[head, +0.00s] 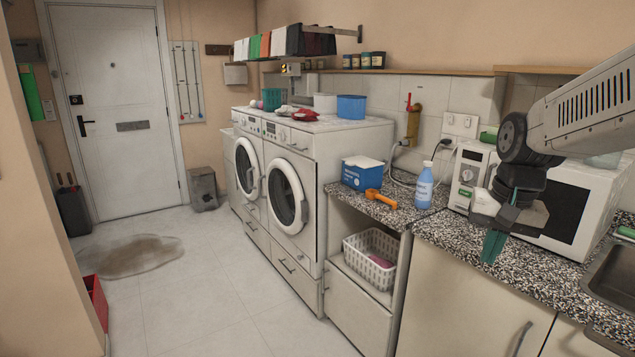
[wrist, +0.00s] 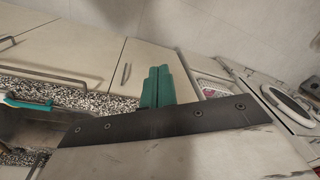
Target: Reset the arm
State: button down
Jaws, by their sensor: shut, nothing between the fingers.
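My gripper (head: 493,246) hangs from my arm at the right of the head view, in front of the microwave and above the front edge of the speckled counter. Its green fingers are together with nothing between them, pointing down. In the wrist view the closed fingers (wrist: 158,88) show at the centre against the cabinet fronts and counter edge. The arm reaches in from the right edge of the head view.
The microwave (head: 566,204) stands behind my gripper, and a sink (head: 612,284) lies to its right. A blue bottle (head: 424,187), a blue box (head: 361,175) and an orange scoop (head: 380,198) are on the counter to the left. Two front-loading washers (head: 318,150) stand further left. Floor in front is open.

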jog(key=s+a+n, duration=0.2)
jog(key=s, duration=0.9)
jog(key=s+a+n, duration=0.2)
jog(key=s, duration=1)
jog(key=shift+a+f+n+h, duration=0.2)
jog(key=shift+a+n+h, duration=0.1)
jog(key=shift+n, duration=0.1)
